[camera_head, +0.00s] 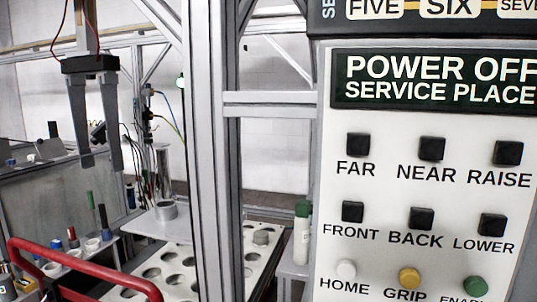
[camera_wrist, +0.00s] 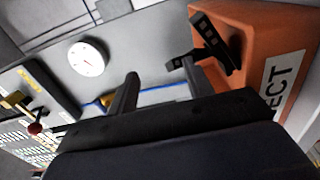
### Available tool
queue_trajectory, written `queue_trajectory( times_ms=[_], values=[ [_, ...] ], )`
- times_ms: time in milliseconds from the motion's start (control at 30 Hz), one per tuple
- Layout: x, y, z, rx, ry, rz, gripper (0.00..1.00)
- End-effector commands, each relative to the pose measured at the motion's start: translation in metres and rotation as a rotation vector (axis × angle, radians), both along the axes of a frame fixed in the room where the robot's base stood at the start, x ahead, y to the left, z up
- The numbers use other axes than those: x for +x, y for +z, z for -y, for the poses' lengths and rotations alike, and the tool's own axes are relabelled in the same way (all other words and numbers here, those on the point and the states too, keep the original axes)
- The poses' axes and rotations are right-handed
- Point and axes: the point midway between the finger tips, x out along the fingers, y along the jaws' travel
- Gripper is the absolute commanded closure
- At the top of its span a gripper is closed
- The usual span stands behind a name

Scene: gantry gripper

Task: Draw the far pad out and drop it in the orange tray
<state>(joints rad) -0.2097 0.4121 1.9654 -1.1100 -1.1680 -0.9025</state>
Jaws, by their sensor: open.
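My gripper (camera_wrist: 160,72) is open, with its two dark fingers apart in the wrist view and nothing seen between them. The orange tray (camera_wrist: 285,30), with a white label ending in "ECT", is at the upper right, beyond and beside the right finger. A black piece with square holes (camera_wrist: 212,38) shows against the tray's left side, close to the right fingertip. I cannot tell whether it is the pad or whether it touches the finger. In the head view the gantry gripper (camera_head: 92,66) hangs at the left with its two long grey fingers apart. No pad stands out on them.
A control panel (camera_head: 385,190) with labelled buttons fills the right of the head view, beside an upright metal post (camera_head: 208,150). A red rail (camera_head: 85,262) and a white plate with round holes (camera_head: 180,270) are low. A round white dial (camera_wrist: 87,58) shows in the wrist view.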

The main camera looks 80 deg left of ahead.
Motion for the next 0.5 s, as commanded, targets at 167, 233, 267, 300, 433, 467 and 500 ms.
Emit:
queue_trajectory(
  times_ms=[167,233,267,300,433,467,500],
  values=[
    [0.000,0.000,0.000,0.000,0.000,0.000,0.51],
    [-0.001,0.000,0.003,0.000,-0.001,0.000,0.51],
    [-0.001,0.000,0.005,0.000,-0.002,0.000,0.51],
    [-0.002,0.000,0.008,-0.001,-0.003,0.001,0.51],
    [-0.009,0.000,0.026,0.000,-0.005,0.001,0.51],
    [-0.011,0.000,0.031,-0.001,-0.005,0.001,0.51],
    [-0.014,0.000,0.038,0.000,-0.006,0.002,0.51]
  ],
)
